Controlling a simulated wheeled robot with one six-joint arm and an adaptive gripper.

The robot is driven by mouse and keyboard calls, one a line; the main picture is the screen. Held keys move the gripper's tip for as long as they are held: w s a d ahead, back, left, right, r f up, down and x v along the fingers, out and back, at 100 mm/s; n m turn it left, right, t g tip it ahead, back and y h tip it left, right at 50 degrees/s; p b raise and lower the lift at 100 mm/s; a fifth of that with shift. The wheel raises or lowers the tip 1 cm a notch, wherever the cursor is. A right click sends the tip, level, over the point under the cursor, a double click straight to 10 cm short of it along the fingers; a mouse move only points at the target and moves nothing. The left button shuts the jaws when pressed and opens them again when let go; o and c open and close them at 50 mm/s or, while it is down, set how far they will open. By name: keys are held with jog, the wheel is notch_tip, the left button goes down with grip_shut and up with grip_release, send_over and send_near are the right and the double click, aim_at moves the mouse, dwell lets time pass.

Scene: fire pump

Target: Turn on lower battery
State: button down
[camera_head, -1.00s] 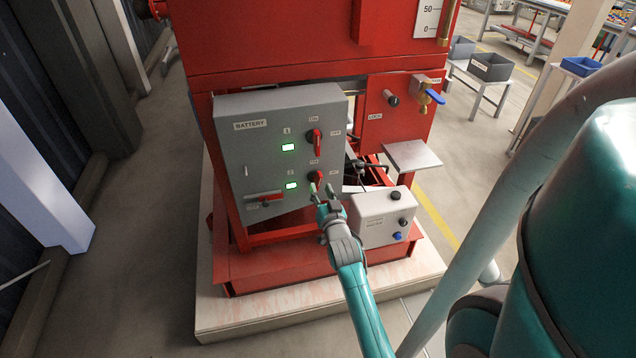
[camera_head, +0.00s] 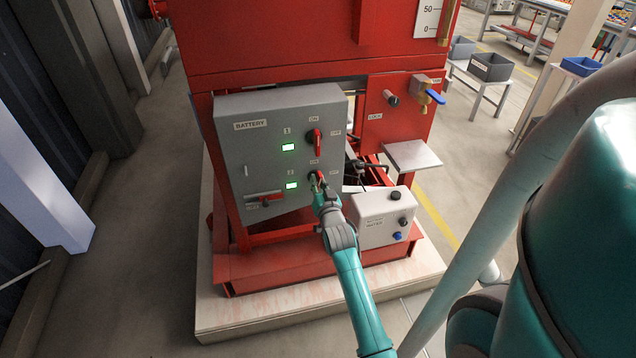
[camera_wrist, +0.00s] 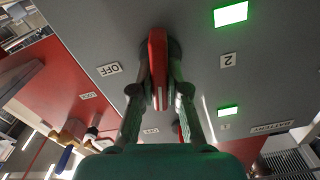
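The grey battery panel (camera_head: 262,165) carries two red rotary switches, one above the other. The lower battery switch has a red handle (camera_wrist: 157,68), which stands upright in the wrist view between my fingers. My gripper (camera_head: 317,181) is at this lower switch; in the wrist view its fingers (camera_wrist: 159,88) lie close against both sides of the handle and look shut on it. In the head view the fingers partly hide the handle. A lit green lamp (camera_head: 291,185) marked 2 sits beside it. The OFF label (camera_wrist: 109,69) is left of the handle in the wrist view.
The upper switch (camera_head: 315,137) and its lit green lamp (camera_head: 288,147) are just above. A red lever (camera_head: 264,197) sits low on the panel. A white box (camera_head: 378,218) with knobs stands right of my gripper, close to my arm. A grey shelf (camera_head: 411,156) juts out farther right.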

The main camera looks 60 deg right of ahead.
jog(key=shift+n, duration=1.6)
jog(key=c, duration=1.2)
grip_release()
jog(key=shift+o, duration=0.2)
jog(key=shift+a, duration=0.1)
jog(key=v, duration=1.1)
jog(key=shift+s+a, duration=0.3)
